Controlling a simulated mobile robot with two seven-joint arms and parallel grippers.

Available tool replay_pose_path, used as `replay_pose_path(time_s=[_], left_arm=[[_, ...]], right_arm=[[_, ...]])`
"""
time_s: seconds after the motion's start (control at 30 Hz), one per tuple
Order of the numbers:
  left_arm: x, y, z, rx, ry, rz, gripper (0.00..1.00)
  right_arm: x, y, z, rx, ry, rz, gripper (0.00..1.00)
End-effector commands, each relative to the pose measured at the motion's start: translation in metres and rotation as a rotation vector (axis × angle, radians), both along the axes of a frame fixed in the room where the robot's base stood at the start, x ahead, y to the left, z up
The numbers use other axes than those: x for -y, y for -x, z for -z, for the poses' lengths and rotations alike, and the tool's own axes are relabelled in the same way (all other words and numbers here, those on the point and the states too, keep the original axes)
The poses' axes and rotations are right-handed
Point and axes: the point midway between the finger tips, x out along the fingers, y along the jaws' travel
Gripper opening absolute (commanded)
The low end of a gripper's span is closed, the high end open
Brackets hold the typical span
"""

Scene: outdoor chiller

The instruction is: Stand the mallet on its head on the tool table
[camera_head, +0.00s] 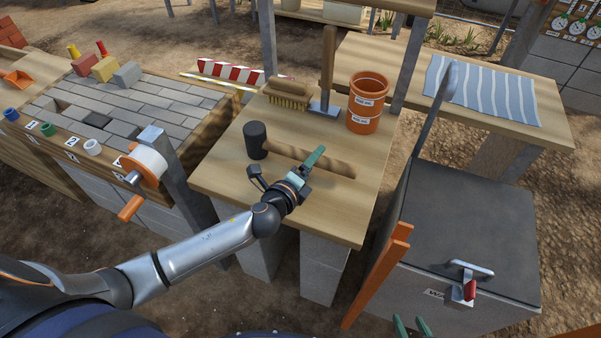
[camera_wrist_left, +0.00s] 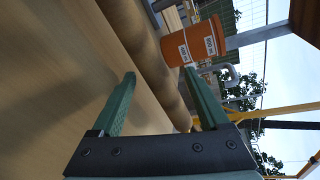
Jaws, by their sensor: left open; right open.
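The mallet lies on the tool table (camera_head: 330,212), its black head (camera_head: 256,139) to the left and its wooden handle (camera_head: 338,165) stretching right. My left gripper (camera_head: 316,156) is open, low over the table at the near side of the handle. In the left wrist view, the handle (camera_wrist_left: 150,55) runs past the spread green fingers (camera_wrist_left: 159,75); I cannot tell whether they straddle it. The mallet's head is outside that view. My right gripper (camera_head: 411,325) is open and empty at the bottom edge, only its green fingertips showing.
A brush (camera_head: 288,94), a wooden-handled flat tool (camera_head: 327,70) and an orange bucket (camera_head: 365,103) stand along the table's back. A post with an orange-handled reel (camera_head: 145,165) is left of the table. A grey chest (camera_head: 470,225) stands right. The table's front right is clear.

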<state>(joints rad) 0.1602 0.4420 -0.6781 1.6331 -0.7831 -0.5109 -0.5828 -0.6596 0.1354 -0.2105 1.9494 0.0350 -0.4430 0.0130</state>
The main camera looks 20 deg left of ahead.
Motion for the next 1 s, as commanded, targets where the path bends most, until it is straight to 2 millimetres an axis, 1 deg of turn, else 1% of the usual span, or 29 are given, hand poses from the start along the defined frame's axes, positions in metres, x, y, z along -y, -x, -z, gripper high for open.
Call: replay_pose_path(time_s=[0.17,0.3,0.5,0.7,1.0], left_arm=[[-0.004,0.03,-0.006,-0.005,0.0,0.0,0.78],[-0.008,0.06,-0.013,-0.005,0.001,0.001,0.78],[-0.013,0.094,-0.021,-0.004,0.001,0.001,0.78],[-0.016,0.111,-0.026,-0.002,0.0,-0.001,0.78],[-0.017,0.115,-0.028,0.0,0.0,0.0,0.78]], right_arm=[[0.003,0.001,-0.003,0.003,0.004,0.005,0.5],[0.005,0.003,-0.003,0.001,0.006,0.008,0.5],[0.007,0.005,0.0,-0.006,0.009,0.01,0.5],[0.006,0.005,0.0,-0.006,0.008,0.01,0.5],[0.005,0.004,0.0,-0.004,0.006,0.008,0.5]])
